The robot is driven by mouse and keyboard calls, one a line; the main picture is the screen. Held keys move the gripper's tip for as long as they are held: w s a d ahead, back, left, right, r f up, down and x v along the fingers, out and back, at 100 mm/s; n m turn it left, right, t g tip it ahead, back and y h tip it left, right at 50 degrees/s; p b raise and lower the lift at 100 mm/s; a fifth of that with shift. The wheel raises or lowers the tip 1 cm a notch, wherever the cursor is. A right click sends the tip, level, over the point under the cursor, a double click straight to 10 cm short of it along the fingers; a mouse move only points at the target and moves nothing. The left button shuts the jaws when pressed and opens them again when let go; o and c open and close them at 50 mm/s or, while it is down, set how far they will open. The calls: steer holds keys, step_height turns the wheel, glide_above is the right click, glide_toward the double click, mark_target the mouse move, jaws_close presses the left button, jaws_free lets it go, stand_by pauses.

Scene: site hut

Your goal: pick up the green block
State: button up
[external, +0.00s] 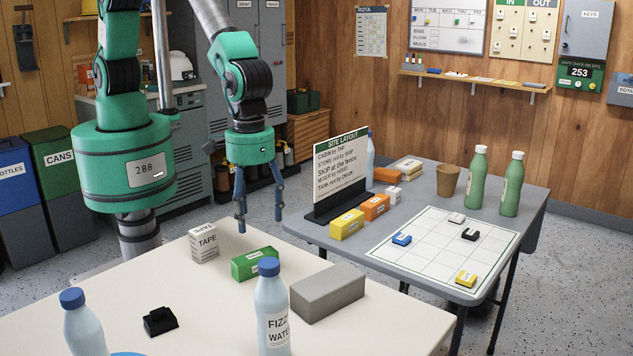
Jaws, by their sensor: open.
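The green block (248,264), with a white label on its front, lies on the white near table (215,310). It is between the TAPE box and a grey block, partly behind a bottle. My gripper (261,222) hangs pointing down with its two blue fingers apart and nothing between them. In the picture its fingertips are just above the green block, apart from it. How far behind or over the block they are, I cannot tell.
A white TAPE box (204,244), a grey block (327,293), a FIZZ WATER bottle (271,310), another bottle (84,325) and a black object (160,320) share the near table. A grey table (400,215) behind holds a sign (341,172), small blocks and green bottles (477,178).

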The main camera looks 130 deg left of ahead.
mark_target(257, 257)
step_height(257, 257, down, 7)
steer(key=shift+f+b, duration=0.1)
steer(key=shift+b, duration=0.4)
steer(key=shift+d+f+b, duration=0.1)
steer(key=shift+f+b, duration=0.6)
steer(key=shift+f, duration=1.9)
steer(key=c, duration=1.4)
steer(key=shift+o, duration=0.2)
steer(key=shift+r, duration=0.15)
steer(key=shift+r+p, duration=1)
steer(key=shift+r, duration=3.95)
